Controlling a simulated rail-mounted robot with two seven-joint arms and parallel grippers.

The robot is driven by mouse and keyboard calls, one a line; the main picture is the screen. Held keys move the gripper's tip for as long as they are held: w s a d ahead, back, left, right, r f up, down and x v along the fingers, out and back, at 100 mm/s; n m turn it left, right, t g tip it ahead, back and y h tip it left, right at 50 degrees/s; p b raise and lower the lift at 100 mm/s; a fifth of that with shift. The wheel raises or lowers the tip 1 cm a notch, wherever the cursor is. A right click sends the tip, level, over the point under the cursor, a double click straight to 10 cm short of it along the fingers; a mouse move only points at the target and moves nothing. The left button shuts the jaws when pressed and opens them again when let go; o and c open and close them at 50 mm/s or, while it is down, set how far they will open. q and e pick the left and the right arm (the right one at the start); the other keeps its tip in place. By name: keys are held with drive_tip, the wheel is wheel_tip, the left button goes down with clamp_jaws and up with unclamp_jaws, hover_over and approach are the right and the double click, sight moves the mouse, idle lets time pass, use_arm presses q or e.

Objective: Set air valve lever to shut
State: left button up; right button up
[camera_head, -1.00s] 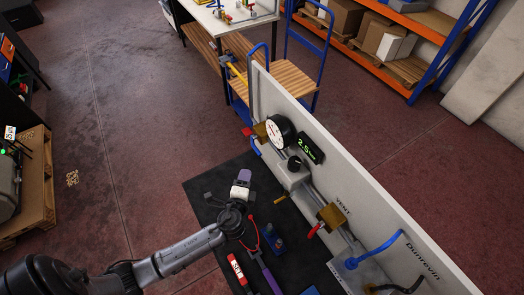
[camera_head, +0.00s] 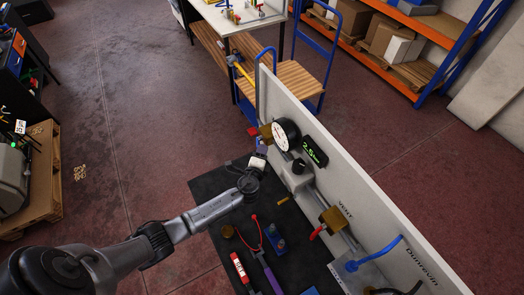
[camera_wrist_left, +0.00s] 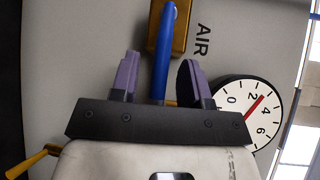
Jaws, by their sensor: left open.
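The air valve has a brass body (camera_head: 266,131) on the upright grey panel, beside the round gauge. In the left wrist view its brass body (camera_wrist_left: 181,30) sits beside the word AIR. Its blue lever (camera_wrist_left: 164,50) runs down between my left fingers. My left gripper (camera_head: 261,150) is at the valve in the head view and covers most of the lever there. In the wrist view the purple fingers of my left gripper (camera_wrist_left: 160,78) are open, one on each side of the lever, with gaps visible. The lever's lower end is hidden by the gripper. My right gripper is not in view.
The gauge (camera_head: 286,135) and a green digital display (camera_head: 314,151) are close right of the valve. A brass vent valve (camera_head: 333,217) with a red lever (camera_head: 317,232) is further along.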

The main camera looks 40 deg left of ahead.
use_arm(q)
drive_tip(key=shift+w+a, duration=0.25)
drive_tip(key=shift+w, duration=0.3)
drive_tip(key=shift+c, duration=0.4)
clamp_jaws()
